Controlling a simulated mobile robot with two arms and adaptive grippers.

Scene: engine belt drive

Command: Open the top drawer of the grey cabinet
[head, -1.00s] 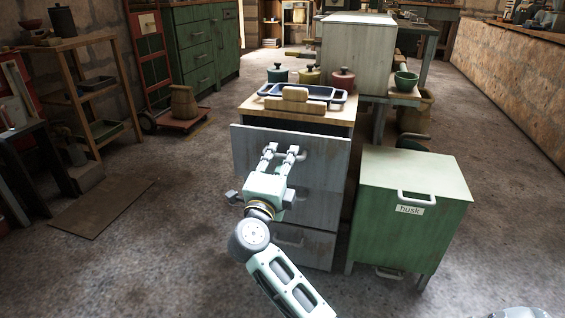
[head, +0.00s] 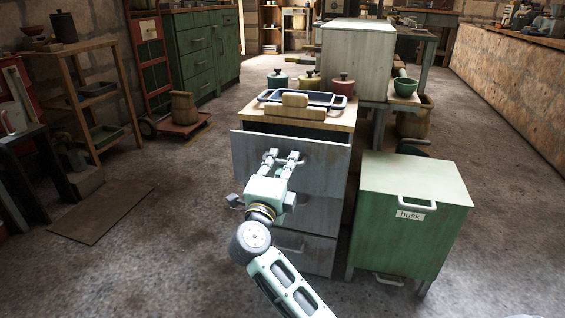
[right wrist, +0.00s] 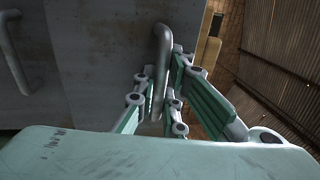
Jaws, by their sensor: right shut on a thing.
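The grey cabinet (head: 342,190) stands mid-view with a wooden top. Its top drawer front (head: 318,165) sits forward of the body, with a dark gap behind its upper edge, so the drawer is partly out. My right gripper (head: 282,158) is shut on the drawer's handle. In the right wrist view the handle (right wrist: 162,55) is a grey bar between the fingers of my right gripper (right wrist: 158,95). My arm partly hides the lower drawer fronts. My left gripper is not in view.
A green cabinet labelled "husk" (head: 415,235) stands close on the right. A wooden shelf (head: 90,90) is at the left.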

